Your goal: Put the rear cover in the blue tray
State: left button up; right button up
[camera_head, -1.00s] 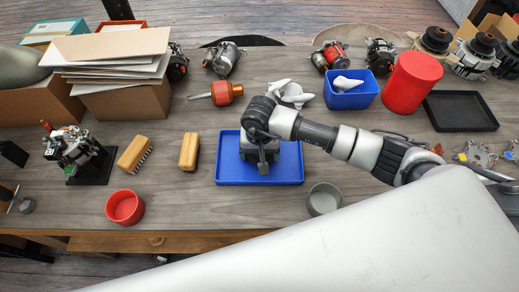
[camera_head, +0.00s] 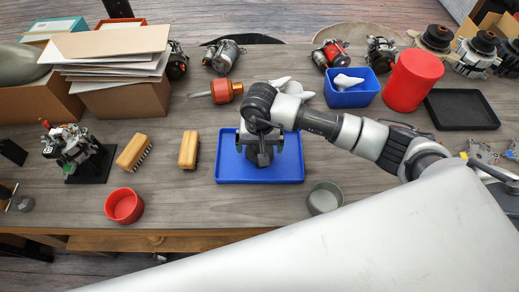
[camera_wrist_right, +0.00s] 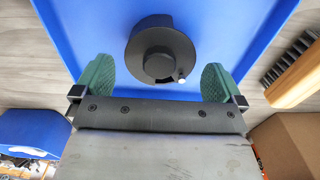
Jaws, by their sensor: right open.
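The blue tray (camera_head: 228,174) lies flat near the middle of the table; its blue floor also fills much of the right wrist view (camera_wrist_right: 75,25). A dark round part with a raised hub, which looks like the rear cover (camera_wrist_right: 150,32), rests in the tray. In the head view it is mostly hidden under my right gripper (camera_head: 263,156). In the right wrist view, the right gripper (camera_wrist_right: 157,72) is open, its two green-padded fingers apart on either side of the part, with clear gaps. My left gripper is not in view.
Two wooden brushes (camera_head: 188,150) and a red bowl (camera_head: 124,206) are left of the tray. A grey cup (camera_head: 324,198) stands at its right. A blue bin (camera_head: 350,90), red cylinder (camera_head: 413,80) and black tray (camera_head: 461,109) are behind to the right.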

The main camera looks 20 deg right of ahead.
notch_tip(320, 180, up, 9)
jog(key=b, duration=0.1)
jog(key=shift+f, duration=0.1)
dwell(0.6)
